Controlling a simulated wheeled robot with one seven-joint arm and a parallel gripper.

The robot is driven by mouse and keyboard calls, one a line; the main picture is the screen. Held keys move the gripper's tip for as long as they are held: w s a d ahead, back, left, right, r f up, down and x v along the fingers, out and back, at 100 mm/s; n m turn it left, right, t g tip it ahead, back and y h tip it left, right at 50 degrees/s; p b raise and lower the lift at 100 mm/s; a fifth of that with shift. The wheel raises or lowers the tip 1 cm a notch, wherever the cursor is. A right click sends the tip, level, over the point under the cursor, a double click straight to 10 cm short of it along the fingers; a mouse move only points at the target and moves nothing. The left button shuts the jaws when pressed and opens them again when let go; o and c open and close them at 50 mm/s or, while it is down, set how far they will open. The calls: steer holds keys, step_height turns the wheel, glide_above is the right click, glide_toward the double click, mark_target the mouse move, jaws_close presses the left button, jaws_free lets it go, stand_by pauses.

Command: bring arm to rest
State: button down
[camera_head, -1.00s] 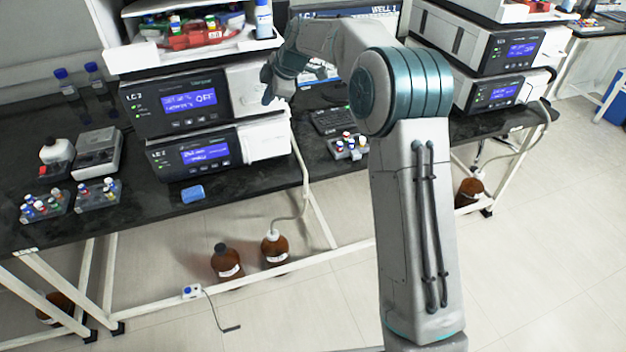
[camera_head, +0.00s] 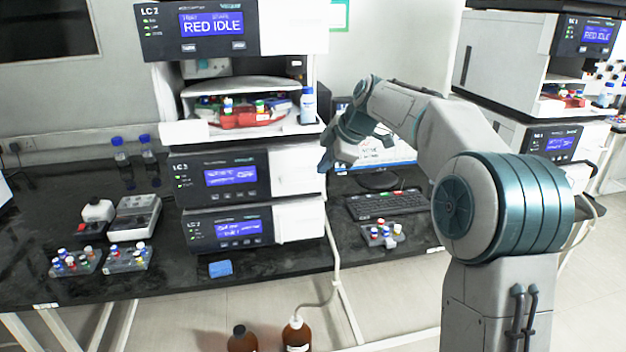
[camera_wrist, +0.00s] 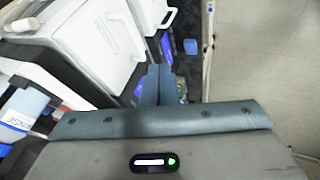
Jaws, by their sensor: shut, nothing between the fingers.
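The fingers point down and hold nothing. In the camera_wrist view the two fingers (camera_wrist: 158,88) lie side by side, closed, above the stack's right side and the bench front. No object touches the fingers in the views.
The left LC stack (camera_head: 225,180) stands close beside my gripper, with a blue-capped bottle (camera_head: 307,105) on its upper tray. A keyboard (camera_head: 385,204) and a vial rack (camera_head: 382,235) lie to its right. Brown bottles (camera_head: 297,335) stand on the floor. A blue sponge (camera_head: 220,268) lies near the bench edge.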

steer(key=s+d+f+m+h, duration=0.1)
steer(key=s+d+f+m, duration=0.2)
steer(key=s, duration=0.9)
steer(key=s+d+f+m+h+p, duration=0.1)
steer(key=s+d+f+m, duration=0.3)
steer(key=s+m, duration=0.6)
steer(key=s+d+f+m+g+h+p, duration=0.1)
steer(key=s+d+f+m+h, duration=0.2)
steer(key=s+d+m, duration=0.4)
steer(key=s+f, duration=0.1)
steer(key=s, duration=0.6)
steer(key=shift+d, duration=0.3)
